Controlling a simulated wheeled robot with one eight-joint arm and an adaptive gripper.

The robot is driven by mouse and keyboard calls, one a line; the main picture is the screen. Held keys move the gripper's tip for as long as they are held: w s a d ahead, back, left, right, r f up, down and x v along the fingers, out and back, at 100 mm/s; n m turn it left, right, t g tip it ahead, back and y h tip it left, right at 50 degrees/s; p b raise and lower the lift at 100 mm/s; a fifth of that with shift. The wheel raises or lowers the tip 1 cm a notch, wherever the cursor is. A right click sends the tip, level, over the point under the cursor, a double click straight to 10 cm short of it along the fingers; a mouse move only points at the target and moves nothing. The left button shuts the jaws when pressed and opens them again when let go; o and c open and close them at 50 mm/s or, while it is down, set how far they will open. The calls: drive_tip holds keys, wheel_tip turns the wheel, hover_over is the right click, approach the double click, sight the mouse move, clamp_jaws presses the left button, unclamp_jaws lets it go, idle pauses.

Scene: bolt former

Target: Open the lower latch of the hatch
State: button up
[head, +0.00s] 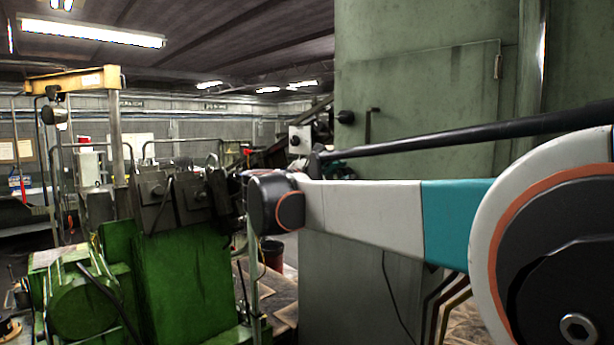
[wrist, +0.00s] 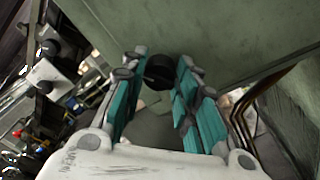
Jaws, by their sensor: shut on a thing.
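The hatch (head: 430,95) is a grey-green panel on the tall cabinet in the head view and looks closed. A black round latch knob (head: 345,117) shows at its left side, above my arm. In the wrist view, my gripper (wrist: 160,76) has its teal-padded fingers on either side of a black round knob (wrist: 158,70), shut on it near the fingertips. This looks like the lower latch, close to the green cabinet surface. In the head view, my gripper and this lower latch are hidden behind my arm.
A dark bar handle (head: 370,126) sits right of the visible knob. A green machine (head: 190,285) stands left of my arm. Dark bent pipes (wrist: 245,110) run along the cabinet in the wrist view. A white box with black knobs (head: 299,139) is farther back.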

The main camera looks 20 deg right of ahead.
drive_tip(key=shift+m, duration=0.3)
drive_tip(key=shift+f+m+h+b, duration=0.15)
drive_tip(key=shift+m+b, duration=0.45)
drive_tip(key=shift+m, duration=1)
drive_tip(key=shift+m+h+b, duration=0.15)
drive_tip(key=shift+m+b, duration=0.45)
drive_tip(key=shift+m, duration=1)
drive_tip(key=o, duration=1.1)
drive_tip(key=shift+a, duration=0.15)
